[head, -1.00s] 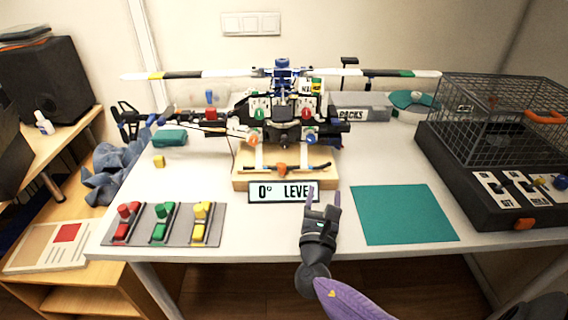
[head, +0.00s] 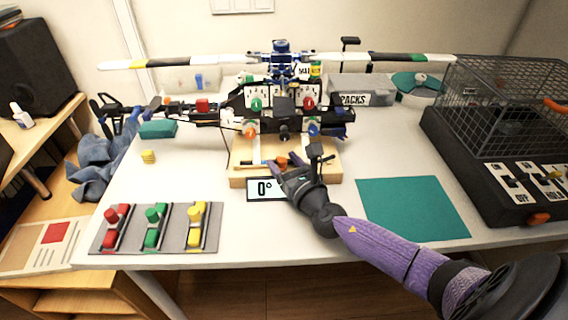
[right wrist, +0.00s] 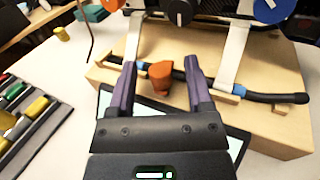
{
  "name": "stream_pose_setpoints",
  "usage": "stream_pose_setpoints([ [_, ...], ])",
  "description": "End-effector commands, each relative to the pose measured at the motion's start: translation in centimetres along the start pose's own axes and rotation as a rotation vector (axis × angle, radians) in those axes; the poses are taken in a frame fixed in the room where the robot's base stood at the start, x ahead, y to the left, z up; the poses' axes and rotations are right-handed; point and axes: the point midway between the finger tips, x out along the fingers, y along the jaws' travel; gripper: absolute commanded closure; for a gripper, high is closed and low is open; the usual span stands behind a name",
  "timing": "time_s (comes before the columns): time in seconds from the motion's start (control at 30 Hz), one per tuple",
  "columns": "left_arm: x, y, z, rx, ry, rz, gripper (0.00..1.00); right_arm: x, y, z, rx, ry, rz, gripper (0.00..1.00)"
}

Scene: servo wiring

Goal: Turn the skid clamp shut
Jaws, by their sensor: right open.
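The skid clamp is a small orange knob (right wrist: 161,77) on the black skid bar (right wrist: 270,97) at the front of the wooden stand (right wrist: 285,125). In the head view the orange knob (head: 282,162) shows just beyond my right gripper (head: 297,166). In the right wrist view my right gripper (right wrist: 160,80) is open, with its two purple fingers on either side of the knob. Whether the fingers touch it I cannot tell. The model helicopter (head: 284,100) stands on the stand. My left gripper is not in view.
A "0° LEVEL" sign (head: 262,189) stands before the stand, partly hidden by my right gripper. Red, green and yellow connectors sit on a grey tray (head: 181,240) at left. A teal mat (head: 412,208) lies clear at right. A wire cage (head: 500,110) stands far right.

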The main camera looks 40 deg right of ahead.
Motion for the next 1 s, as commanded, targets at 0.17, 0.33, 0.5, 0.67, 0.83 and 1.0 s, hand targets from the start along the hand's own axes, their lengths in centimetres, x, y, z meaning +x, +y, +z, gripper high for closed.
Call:
stream_pose_setpoints([
  [0.17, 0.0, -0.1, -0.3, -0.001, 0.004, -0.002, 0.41, 0.2, 0.0, 0.1, 0.001, 0.0, -0.001, 0.35],
  [0.33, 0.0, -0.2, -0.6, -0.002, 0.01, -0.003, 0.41, 0.2, 0.0, 0.1, 0.001, -0.001, -0.001, 0.54],
  [0.5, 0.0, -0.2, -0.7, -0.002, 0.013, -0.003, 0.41, 0.1, 0.0, 0.0, 0.001, -0.001, -0.001, 0.9],
  [0.67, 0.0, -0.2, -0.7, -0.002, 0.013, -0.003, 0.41, 0.1, 0.0, 0.0, 0.001, -0.001, -0.001, 1.0],
  [0.83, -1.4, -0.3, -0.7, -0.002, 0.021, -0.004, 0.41, 0.2, 0.1, 0.7, 0.008, -0.004, -0.069, 1.0],
  [1.0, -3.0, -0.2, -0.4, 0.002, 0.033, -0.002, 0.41, 0.2, 0.3, 0.4, 0.006, -0.002, -0.234, 1.0],
])
